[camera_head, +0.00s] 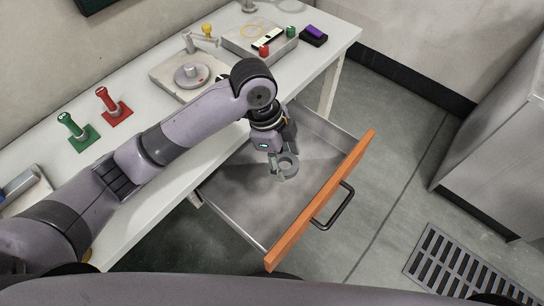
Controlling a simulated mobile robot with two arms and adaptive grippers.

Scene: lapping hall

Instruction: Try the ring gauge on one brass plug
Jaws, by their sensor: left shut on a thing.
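My left gripper (281,163) is shut on a grey ring (288,166), which looks like the ring gauge. It holds the ring over the open drawer (240,195); the ring's height above the drawer floor is hard to tell. The drawer has an orange front (322,200) with a dark handle (334,207), and its visible floor looks bare. I cannot make out a brass plug for certain. A small yellow knob-like thing (207,29) stands at the back of the white bench (135,190). My right gripper is not in view.
On the bench stand a green-handled piece (72,126), a red-handled piece (108,99), a plate with a round grey disc (192,76), a grey tray (236,42) and a purple-black box (314,36). A grey cabinet (497,150) and floor grating (465,265) lie right.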

